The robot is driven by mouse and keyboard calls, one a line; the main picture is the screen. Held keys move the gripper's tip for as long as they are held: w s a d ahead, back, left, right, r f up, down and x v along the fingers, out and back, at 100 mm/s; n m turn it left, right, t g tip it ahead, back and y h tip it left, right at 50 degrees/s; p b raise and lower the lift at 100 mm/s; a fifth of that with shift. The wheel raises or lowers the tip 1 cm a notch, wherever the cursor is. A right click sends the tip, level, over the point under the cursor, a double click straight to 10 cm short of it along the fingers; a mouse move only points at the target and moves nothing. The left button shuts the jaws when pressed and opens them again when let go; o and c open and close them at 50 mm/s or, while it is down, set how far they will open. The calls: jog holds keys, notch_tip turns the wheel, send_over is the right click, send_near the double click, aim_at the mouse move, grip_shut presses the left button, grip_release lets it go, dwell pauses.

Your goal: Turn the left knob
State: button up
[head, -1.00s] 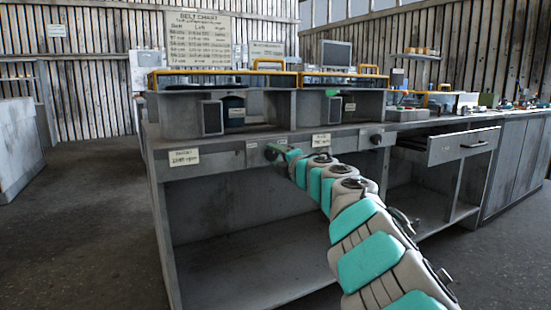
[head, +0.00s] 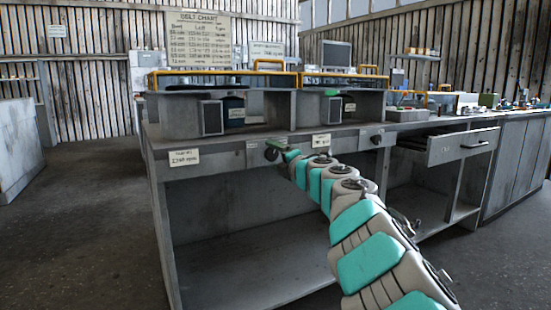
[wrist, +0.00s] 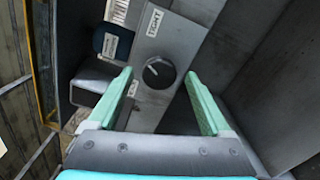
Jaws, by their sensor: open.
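The left knob (head: 271,154) is a dark round knob on the front panel of the grey bench. In the wrist view the knob (wrist: 158,73) is black with a pale pointer line, slanting. My gripper (wrist: 160,80) is open, its two green fingers on either side of the knob, with visible gaps. I cannot tell how far the fingertips are from the panel. In the head view my gripper (head: 284,152) is at the left knob and partly covers it. The right knob (head: 376,139) is farther right on the same panel.
A label (head: 184,158) is on the panel's left end. An open drawer (head: 460,146) juts out to the right. Housings with yellow-edged tops (head: 225,74) stand on the bench. Below the panel is an open shelf (head: 240,265).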

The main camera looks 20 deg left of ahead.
jog(key=shift+s+d, duration=0.15)
jog(key=shift+b+v, duration=0.5)
jog(key=shift+v, duration=0.45)
jog(key=shift+b+v, duration=0.35)
jog(key=shift+v, duration=2.45)
